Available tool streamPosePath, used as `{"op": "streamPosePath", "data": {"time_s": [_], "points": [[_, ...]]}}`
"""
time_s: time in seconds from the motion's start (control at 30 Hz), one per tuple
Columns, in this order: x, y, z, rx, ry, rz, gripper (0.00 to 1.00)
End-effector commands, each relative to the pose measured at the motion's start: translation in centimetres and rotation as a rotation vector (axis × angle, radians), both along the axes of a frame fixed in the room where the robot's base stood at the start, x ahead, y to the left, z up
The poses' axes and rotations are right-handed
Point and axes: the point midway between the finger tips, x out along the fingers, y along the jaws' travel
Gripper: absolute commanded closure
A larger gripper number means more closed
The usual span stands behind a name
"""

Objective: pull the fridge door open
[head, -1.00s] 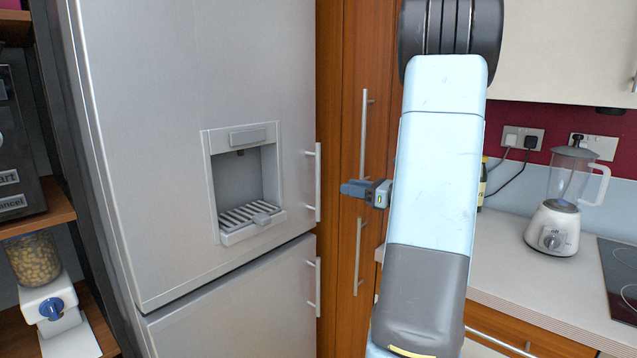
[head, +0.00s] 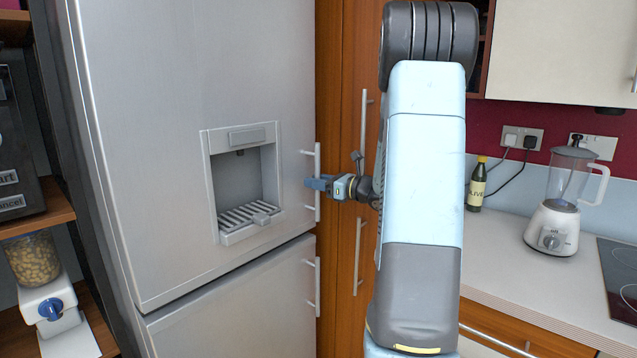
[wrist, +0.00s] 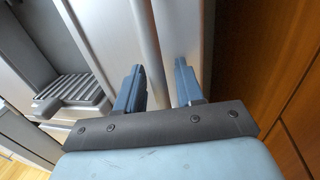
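The silver fridge's upper door (head: 150,90) is shut, with a water dispenser in its front. Its vertical bar handle (head: 317,160) is at the door's right edge. My gripper (head: 318,184) is at the lower half of this handle, reaching in from the right. In the wrist view my gripper (wrist: 158,88) has its two blue fingers apart, with the pale handle bar (wrist: 146,45) running down between them. The fingers do not look closed on the bar. Whether either finger touches it cannot be told.
The lower fridge door has its own handle (head: 312,285) just below. Tall wooden cupboards (head: 340,60) stand close on the right. A counter holds a dark bottle (head: 477,187) and a blender (head: 562,205). Shelves with a dispenser (head: 45,290) are at the left.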

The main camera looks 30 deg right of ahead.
Motion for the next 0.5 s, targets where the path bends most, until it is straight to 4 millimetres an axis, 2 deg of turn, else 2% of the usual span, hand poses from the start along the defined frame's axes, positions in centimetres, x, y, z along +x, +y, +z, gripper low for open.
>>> {"op": "streamPosePath", "data": {"time_s": [0.1, 0.5], "points": [[-0.01, 0.01, 0.0, 0.0, 0.0, 0.0, 0.63], [0.0, -0.01, 0.02, -0.001, -0.001, 0.0, 1.0]]}}
